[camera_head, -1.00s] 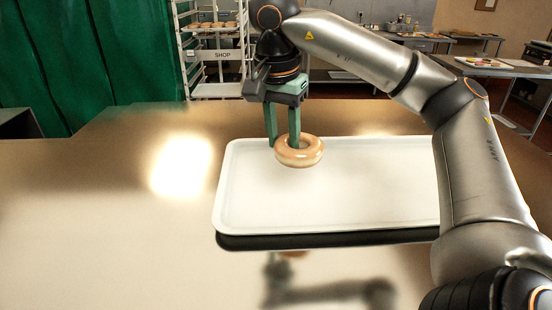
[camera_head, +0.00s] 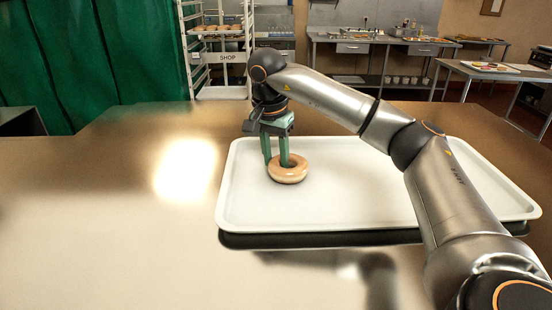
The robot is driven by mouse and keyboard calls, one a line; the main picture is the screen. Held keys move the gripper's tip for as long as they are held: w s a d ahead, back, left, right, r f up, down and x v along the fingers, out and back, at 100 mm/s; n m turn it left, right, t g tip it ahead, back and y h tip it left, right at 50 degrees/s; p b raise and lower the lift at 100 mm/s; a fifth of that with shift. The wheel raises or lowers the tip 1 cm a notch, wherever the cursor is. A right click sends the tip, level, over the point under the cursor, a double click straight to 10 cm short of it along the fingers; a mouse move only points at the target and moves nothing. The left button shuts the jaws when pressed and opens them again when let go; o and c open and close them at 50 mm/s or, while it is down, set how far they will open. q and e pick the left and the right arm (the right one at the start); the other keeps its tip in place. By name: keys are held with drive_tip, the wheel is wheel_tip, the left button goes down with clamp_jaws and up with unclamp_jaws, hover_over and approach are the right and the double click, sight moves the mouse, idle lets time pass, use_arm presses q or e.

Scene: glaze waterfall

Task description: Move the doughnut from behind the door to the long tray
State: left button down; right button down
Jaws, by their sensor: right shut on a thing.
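The doughnut (camera_head: 289,175) is a glazed golden-brown ring at the left part of the long white tray (camera_head: 375,212). My right gripper (camera_head: 276,164) points down with green fingers and is shut on the doughnut's left side, one finger in its hole. The doughnut is at or just above the tray's surface; I cannot tell whether it touches. No door shows in this view. My left gripper is not in view.
The tray lies on a shiny brown counter (camera_head: 90,220), which is bare to the left. Behind stand a rack (camera_head: 222,58) marked SHOP with doughnuts on it, a green curtain (camera_head: 90,50) and steel tables (camera_head: 375,38).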

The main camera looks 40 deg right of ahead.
sight(272, 163)
drive_tip(key=shift+f, duration=0.2)
drive_tip(key=c, duration=0.5)
unclamp_jaws()
drive_tip(key=shift+r, duration=0.15)
drive_tip(key=shift+a+r, duration=0.1)
drive_tip(key=shift+r, duration=0.3)
drive_tip(key=r, duration=0.3)
drive_tip(key=a+r+p, duration=0.1)
drive_tip(key=r, duration=0.2)
drive_tip(key=r+p, duration=0.1)
drive_tip(key=r, duration=0.2)
drive_tip(key=shift+s+a, duration=0.15)
drive_tip(key=shift+s, duration=0.15)
drive_tip(key=shift+s+a+r, duration=0.1)
drive_tip(key=shift+a+r, duration=0.1)
drive_tip(key=shift+r, duration=0.9)
